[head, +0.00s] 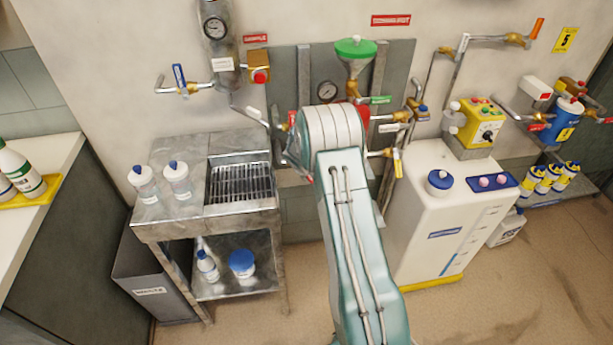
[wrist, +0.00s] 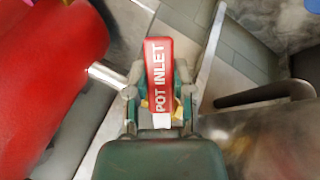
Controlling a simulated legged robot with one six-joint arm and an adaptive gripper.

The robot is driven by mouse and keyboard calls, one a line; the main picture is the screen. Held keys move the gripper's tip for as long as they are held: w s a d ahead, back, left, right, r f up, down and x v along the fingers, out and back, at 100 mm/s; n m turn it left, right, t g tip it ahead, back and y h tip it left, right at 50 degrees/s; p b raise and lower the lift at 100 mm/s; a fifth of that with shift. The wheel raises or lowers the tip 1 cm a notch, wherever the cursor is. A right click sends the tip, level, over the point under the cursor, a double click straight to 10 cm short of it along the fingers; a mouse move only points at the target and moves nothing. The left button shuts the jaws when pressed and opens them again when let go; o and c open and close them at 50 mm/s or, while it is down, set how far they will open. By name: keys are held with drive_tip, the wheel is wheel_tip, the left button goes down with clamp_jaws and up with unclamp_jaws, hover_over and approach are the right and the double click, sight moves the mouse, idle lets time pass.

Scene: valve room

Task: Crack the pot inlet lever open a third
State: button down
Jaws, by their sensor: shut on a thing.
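The red pot inlet lever (wrist: 160,62) shows in the wrist view, with white "POT INLET" lettering along it. It lies near upright in that picture, its rounded end up. My gripper (wrist: 158,92) is shut on this lever, one finger on each side. A bit of brass shows behind the lever between the fingers. The red pot (wrist: 45,75) fills the left of the wrist view, and a metal pipe runs from it towards the lever. In the head view my own arm hides the gripper and the lever; only a sliver of the red pot (head: 362,114) shows.
A green funnel (head: 355,48) and a gauge (head: 327,91) sit on the grey backboard around my arm. A yellow-handled valve (head: 397,163) is close on the right. A metal sink stand (head: 165,215) is left, a white tank (head: 430,225) right. Floor in front is open.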

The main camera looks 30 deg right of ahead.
idle(0.4)
drive_tip(key=shift+c, duration=2.3)
unclamp_jaws()
drive_tip(key=v, duration=1.1)
drive_tip(key=shift+s+a+r, duration=0.15)
drive_tip(key=shift+a+r, duration=0.05)
drive_tip(key=shift+r, duration=0.1)
